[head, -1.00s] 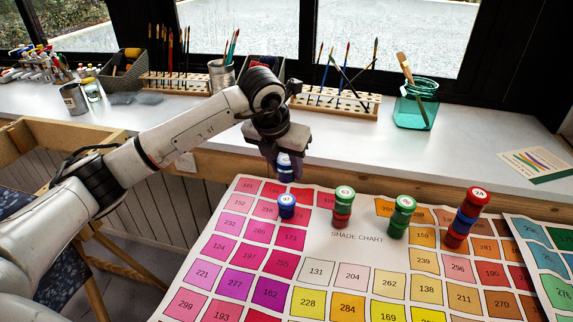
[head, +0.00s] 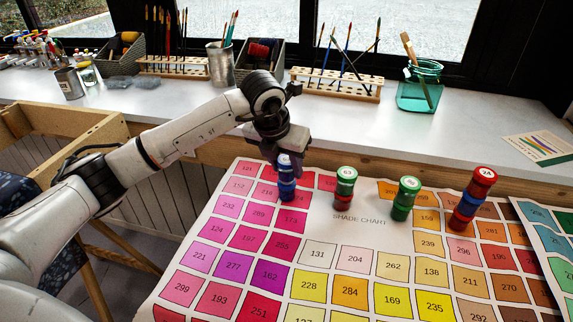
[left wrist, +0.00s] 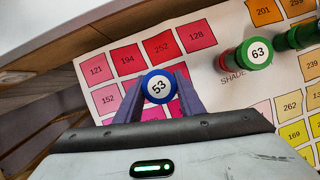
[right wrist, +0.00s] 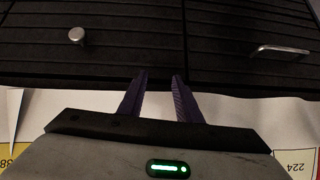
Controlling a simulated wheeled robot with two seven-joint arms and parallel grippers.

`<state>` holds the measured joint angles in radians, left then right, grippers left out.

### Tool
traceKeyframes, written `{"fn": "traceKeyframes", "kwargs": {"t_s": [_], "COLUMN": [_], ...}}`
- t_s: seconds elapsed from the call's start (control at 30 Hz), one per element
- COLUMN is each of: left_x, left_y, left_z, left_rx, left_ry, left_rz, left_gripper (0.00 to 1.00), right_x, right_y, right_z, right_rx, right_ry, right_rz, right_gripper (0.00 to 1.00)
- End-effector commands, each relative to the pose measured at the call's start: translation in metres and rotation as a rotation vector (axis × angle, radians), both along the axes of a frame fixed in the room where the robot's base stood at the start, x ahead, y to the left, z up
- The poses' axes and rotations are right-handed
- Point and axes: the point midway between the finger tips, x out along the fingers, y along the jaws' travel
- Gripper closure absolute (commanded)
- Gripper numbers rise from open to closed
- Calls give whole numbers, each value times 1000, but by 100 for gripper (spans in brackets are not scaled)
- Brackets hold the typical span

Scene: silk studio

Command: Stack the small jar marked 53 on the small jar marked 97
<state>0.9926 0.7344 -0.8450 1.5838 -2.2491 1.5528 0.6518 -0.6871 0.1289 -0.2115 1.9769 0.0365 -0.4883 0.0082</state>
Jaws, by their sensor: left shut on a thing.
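The small jar marked 53 (head: 285,162), blue-lidded, is held upright in my left gripper (head: 283,158). In the left wrist view the 53 lid (left wrist: 159,87) sits between the two purple fingers (left wrist: 160,93). Below it in the head view is another blue jar (head: 287,194), standing on the shade chart where the jar marked 97 stood earlier; its number is now hidden. The two jars line up as one column, and I cannot tell whether they touch. My right gripper (right wrist: 160,78) shows only in its wrist view, open and empty.
On the shade chart (head: 330,245) stand stacks to the right: a green-over-red one marked 63 (head: 346,176), a green one (head: 405,205), and a taller red-and-blue one (head: 481,178). Brush racks (head: 335,88) and a teal jar (head: 420,95) stand on the sill behind.

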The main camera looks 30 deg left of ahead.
Motion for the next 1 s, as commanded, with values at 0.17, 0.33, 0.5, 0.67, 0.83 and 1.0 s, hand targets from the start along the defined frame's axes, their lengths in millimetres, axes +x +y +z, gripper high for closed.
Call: {"fn": "traceKeyframes", "kwargs": {"t_s": [0.17, 0.33, 0.5, 0.67, 0.83, 1.0], "left_x": [0, 0, 0, 0, 0, 0], "left_y": [0, 0, 0, 0, 0, 0], "left_z": [-3, -7, -10, -10, -10, -11], "left_rx": [0, 0, 0, 0, 0, 0], "left_ry": [-1, -1, -1, -1, 0, 1], "left_rz": [0, 0, 0, 0, 0, 0], "left_gripper": [88, 88, 88, 52, 43, 43], "right_x": [0, 0, 0, 0, 0, 0], "right_y": [-1, -2, -2, -2, -2, -2], "right_z": [-4, -7, -10, -10, -10, -10], "right_rx": [-1, -2, -1, -1, -2, -3], "right_ry": [2, 3, 3, 3, 3, 3], "right_rz": [-2, -3, -3, -3, -4, -3], "right_gripper": [69, 69, 69, 69, 69, 69]}}
